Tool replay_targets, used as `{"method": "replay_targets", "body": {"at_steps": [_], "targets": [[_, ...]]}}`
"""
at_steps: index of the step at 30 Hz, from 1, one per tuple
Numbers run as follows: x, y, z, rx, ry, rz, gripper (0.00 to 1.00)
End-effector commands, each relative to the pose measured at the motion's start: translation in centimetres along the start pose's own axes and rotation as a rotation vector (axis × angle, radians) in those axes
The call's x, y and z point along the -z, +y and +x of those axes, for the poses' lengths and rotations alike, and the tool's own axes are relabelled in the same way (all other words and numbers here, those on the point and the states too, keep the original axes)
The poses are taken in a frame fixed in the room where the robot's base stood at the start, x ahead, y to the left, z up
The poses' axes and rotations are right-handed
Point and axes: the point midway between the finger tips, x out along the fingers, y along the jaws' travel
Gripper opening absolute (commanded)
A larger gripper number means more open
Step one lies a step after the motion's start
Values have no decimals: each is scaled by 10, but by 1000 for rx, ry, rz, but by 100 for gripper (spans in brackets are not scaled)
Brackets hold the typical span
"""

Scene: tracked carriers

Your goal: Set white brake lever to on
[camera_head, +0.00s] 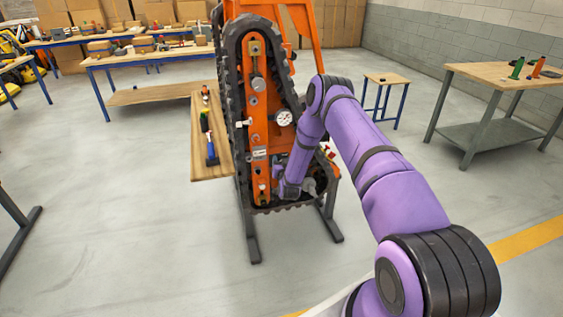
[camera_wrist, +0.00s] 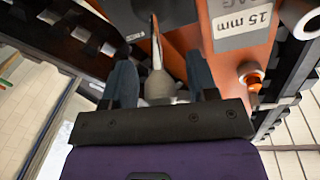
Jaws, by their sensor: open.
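My gripper (camera_wrist: 160,62) is open in the wrist view, with one dark finger on each side. A thin pale lever-like rod with a rounded grey end (camera_wrist: 158,88) shows between the fingers, with gaps on both sides; I cannot tell whether it is the white brake lever. In the head view my gripper end (camera_head: 287,190) is at the lower part of the tracked carrier's orange side plate (camera_head: 257,105), and its fingertips are hard to make out. A small white piece (camera_head: 243,123) sticks out at the plate's left side; I cannot tell its setting.
The black rubber track (camera_head: 229,70) surrounds the orange plate. A round white gauge (camera_head: 284,118) sits right of it. A wooden board (camera_head: 205,172) with coloured handles lies to the left. Floor in front is clear.

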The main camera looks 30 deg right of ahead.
Motion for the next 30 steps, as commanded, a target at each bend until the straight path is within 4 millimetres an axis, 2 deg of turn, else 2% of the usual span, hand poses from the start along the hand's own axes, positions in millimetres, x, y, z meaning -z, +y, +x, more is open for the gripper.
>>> {"method": "replay_targets", "body": {"at_steps": [11, 12, 18, 19, 26, 30], "targets": [[0, 0, 7, 0, 0, 0, 53], [0, 0, 7, 0, 0, 0, 51], [0, 0, 7, 0, 0, 0, 5], [0, 0, 7, 0, 0, 0, 0], [-1, 0, 9, 2, 8, 1, 0], [-3, 1, 18, 10, 41, 5, 0]]}}
